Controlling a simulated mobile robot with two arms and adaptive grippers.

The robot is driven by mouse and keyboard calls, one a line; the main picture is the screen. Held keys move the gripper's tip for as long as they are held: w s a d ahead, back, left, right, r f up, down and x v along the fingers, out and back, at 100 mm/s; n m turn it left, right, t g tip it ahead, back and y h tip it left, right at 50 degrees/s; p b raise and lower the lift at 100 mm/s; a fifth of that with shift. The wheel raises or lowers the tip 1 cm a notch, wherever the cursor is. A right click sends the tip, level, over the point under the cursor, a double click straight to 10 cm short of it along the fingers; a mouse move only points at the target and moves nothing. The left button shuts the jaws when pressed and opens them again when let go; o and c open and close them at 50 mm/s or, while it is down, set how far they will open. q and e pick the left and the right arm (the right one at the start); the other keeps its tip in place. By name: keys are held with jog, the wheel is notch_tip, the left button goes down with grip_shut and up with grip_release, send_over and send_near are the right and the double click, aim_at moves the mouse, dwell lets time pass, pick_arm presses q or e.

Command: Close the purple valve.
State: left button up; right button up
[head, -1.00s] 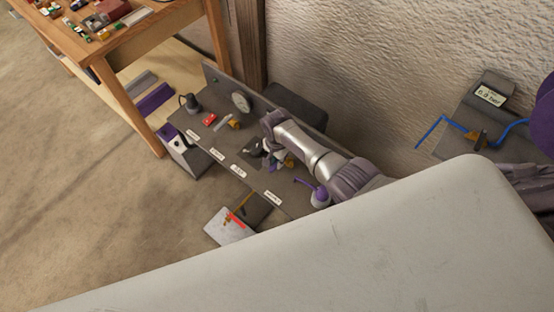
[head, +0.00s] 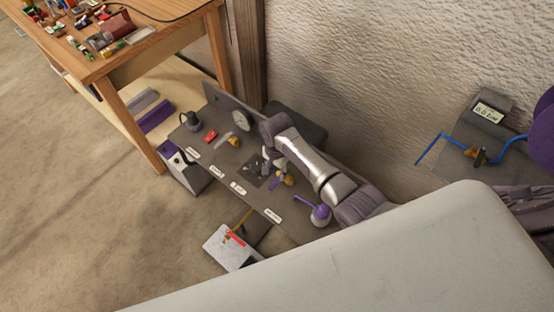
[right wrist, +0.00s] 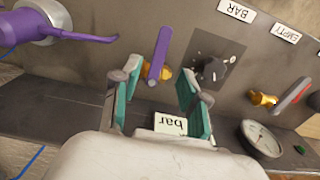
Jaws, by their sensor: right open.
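The purple valve (right wrist: 159,54), a long purple lever on a brass body, stands on the dark panel in the right wrist view. Its lever points up the picture, slightly right. In the head view the purple lever (head: 274,184) is small and partly hidden by my right arm. My right gripper (right wrist: 159,75) is open, with one teal-padded finger on each side of the valve. The lever's lower end and brass body lie between the fingertips in the picture; contact cannot be told. In the head view the right gripper (head: 274,168) is over the panel. My left gripper is not in view.
A black knob (right wrist: 212,68) is right of the valve. A second purple lever on a round base (right wrist: 60,36) is at the left. A wooden table (head: 150,50) stands at the back left.

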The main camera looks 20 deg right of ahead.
aim_at(277, 180)
notch_tip(277, 180, up, 7)
jog(key=shift+f, duration=0.2)
dwell(0.6)
